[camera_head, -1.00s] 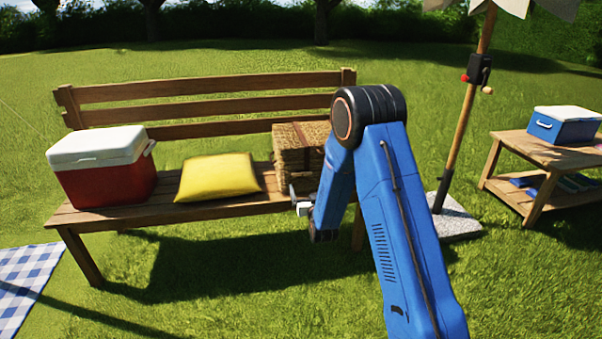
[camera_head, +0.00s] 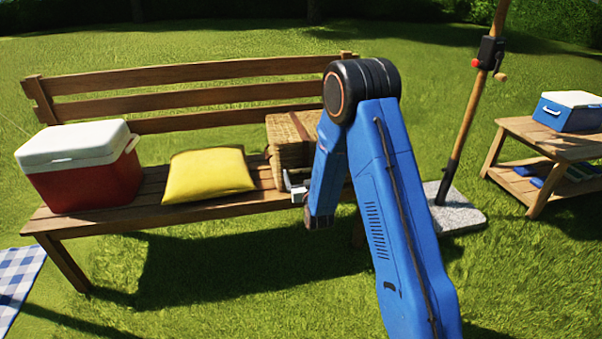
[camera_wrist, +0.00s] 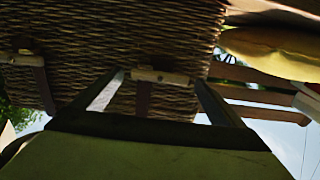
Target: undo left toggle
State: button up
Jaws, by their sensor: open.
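The wicker basket (camera_head: 288,143) sits at the right of the bench seat, partly hidden behind my arm. The wrist view looks upside down and shows the basket's woven front (camera_wrist: 90,65) close up, with two dark straps, each with a pale wooden toggle. The left toggle (camera_wrist: 160,76), on the yellow cushion's side, shows between my fingertips and looks fastened across its strap. The other toggle (camera_wrist: 25,58) is at the left of the wrist view. My gripper (camera_head: 294,188) is open at the basket's front; its fingers (camera_wrist: 160,80) stand either side of the left toggle. Contact cannot be told.
A yellow cushion (camera_head: 210,175) and a red cooler (camera_head: 85,185) with white lid share the bench (camera_head: 170,211). A parasol pole (camera_head: 463,130) in a stone base (camera_head: 455,215) and a side table (camera_head: 545,140) with a blue cooler (camera_head: 568,112) stand right. Open grass lies in front.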

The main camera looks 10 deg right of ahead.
jog(key=c, duration=1.1)
jog(key=shift+o, duration=0.2)
jog(key=shift+n, duration=0.4)
jog(key=n, duration=0.3)
jog(key=shift+a+n, duration=0.1)
jog(key=shift+n, duration=0.2)
jog(key=n, duration=0.4)
jog(key=shift+f+n, duration=0.1)
jog(key=shift+n, duration=0.2)
jog(key=n, duration=0.4)
jog(key=shift+a+n, duration=0.1)
jog(key=shift+n, duration=0.2)
jog(key=shift+f+n, duration=0.15)
jog(key=shift+n, duration=2.05)
